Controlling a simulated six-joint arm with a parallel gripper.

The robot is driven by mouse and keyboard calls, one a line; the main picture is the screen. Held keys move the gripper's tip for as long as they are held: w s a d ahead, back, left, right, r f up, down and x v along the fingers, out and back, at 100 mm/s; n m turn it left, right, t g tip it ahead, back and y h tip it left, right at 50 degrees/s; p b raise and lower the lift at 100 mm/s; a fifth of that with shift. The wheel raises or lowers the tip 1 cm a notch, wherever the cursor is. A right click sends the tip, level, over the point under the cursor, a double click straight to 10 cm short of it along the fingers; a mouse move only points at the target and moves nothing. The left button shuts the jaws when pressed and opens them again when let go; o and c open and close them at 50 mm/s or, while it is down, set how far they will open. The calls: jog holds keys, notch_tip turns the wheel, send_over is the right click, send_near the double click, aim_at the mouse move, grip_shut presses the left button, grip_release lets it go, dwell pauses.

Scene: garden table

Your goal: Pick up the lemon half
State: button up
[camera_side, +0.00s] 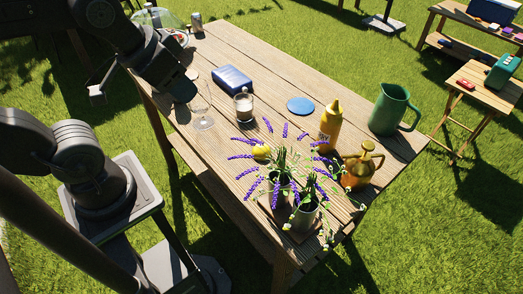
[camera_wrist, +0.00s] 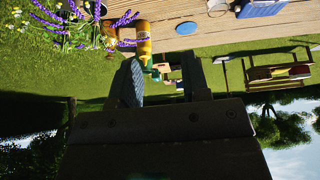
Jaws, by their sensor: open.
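The lemon half (camera_side: 261,152) is a small yellow shape on the wooden table (camera_side: 262,68), just behind the lavender stems and partly hidden by them. I cannot make it out in the wrist view. My gripper (camera_side: 97,92) is at the left in the side view, out past the table's left edge and far from the lemon half. In the wrist view my gripper (camera_wrist: 162,78) shows two dark fingers set apart with nothing held between them.
Lavender pots (camera_side: 304,214) crowd the lemon half in front. A mustard bottle (camera_side: 330,125), an amber jug (camera_side: 361,168) and a green pitcher (camera_side: 391,109) stand to its right. A wine glass (camera_side: 201,101), candle glass (camera_side: 243,106), blue box (camera_side: 232,79) and blue disc (camera_side: 300,105) lie beyond.

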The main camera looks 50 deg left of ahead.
jog(key=shift+o, duration=0.2)
jog(key=o, duration=0.8)
